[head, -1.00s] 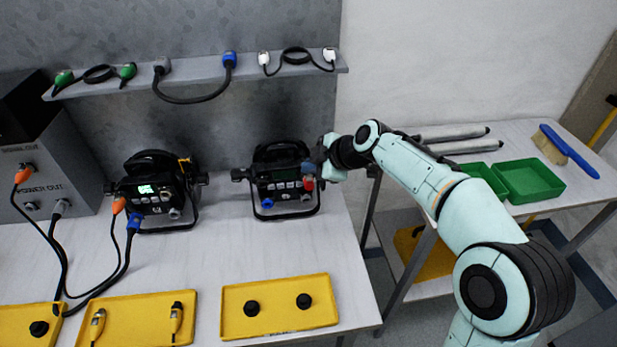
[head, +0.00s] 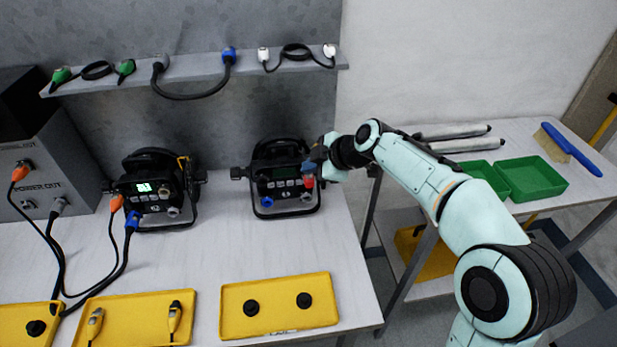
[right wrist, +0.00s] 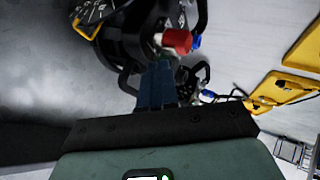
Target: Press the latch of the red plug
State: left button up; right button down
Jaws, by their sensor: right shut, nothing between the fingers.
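The red plug (head: 309,181) sits at the right front of the right-hand black par can (head: 278,189), which stands on the white table. In the right wrist view the red plug (right wrist: 177,40) shows just beyond the fingertips. My right gripper (head: 313,166) is shut and empty, with its tips close above the red plug. It also shows in the right wrist view as dark blue fingers (right wrist: 158,82) held together. Whether the tips touch the plug or its latch I cannot tell; the latch is too small to make out. My left gripper is not in view.
A second par can (head: 152,195) with orange and blue plugs stands to the left. Yellow trays (head: 280,322) lie along the table's front edge. A shelf (head: 200,70) with cables hangs behind. Green bins (head: 530,180) stand on the right-hand table.

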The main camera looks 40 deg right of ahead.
aim_at(311, 179)
jog(key=shift+f+b, duration=0.5)
jog(key=shift+b, duration=0.05)
dwell(0.9)
jog(key=shift+r, duration=0.1)
jog(key=shift+r+p, duration=0.45)
jog(key=shift+r, duration=0.25)
jog(key=shift+r, duration=0.1)
jog(key=shift+r+p, duration=1.65)
jog(key=shift+r, duration=0.75)
